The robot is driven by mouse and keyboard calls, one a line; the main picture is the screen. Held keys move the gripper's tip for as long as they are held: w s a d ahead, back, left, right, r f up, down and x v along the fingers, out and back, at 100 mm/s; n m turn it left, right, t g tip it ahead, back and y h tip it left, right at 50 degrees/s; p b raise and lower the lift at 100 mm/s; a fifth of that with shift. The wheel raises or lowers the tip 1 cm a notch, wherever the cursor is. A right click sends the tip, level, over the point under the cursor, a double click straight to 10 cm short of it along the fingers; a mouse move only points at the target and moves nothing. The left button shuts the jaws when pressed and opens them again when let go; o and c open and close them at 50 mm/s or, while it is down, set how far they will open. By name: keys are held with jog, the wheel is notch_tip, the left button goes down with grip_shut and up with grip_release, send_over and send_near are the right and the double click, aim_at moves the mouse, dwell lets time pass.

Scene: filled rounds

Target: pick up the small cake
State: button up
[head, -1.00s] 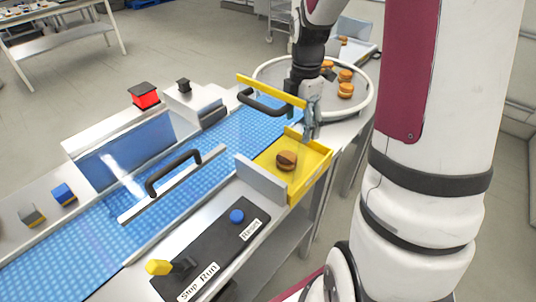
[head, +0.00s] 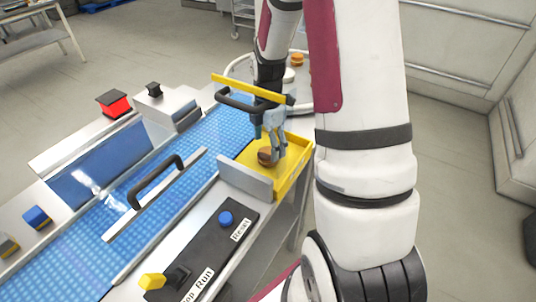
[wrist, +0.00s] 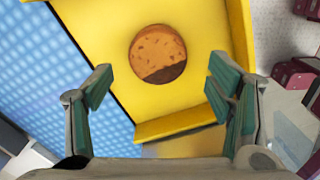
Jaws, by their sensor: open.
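The small cake (head: 266,156) is round and brown, and lies in the yellow tray (head: 291,178) beside the blue belt. In the wrist view the cake (wrist: 158,54) shows from above, golden-brown with a darker lower edge, on the tray's bare yellow floor (wrist: 205,30). My gripper (head: 270,140) is over the tray, close to the cake in the head view. In the wrist view my gripper (wrist: 160,90) has its fingers wide apart with nothing between them, and the cake lies ahead of the fingertips. In the head view the fingers partly cover the cake.
The blue conveyor belt (head: 143,187) runs along the tray's left. A yellow bar (head: 246,88) with a black handle stands close to my gripper. A grey plate (head: 246,180) borders the tray's near side. Behind my arm, more cakes (head: 297,60) lie on a round table.

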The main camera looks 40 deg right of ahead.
notch_tip(320, 180, down, 4)
jog(key=shift+w+d+f, duration=0.1)
jog(key=c, duration=0.9)
jog(key=shift+o, duration=0.2)
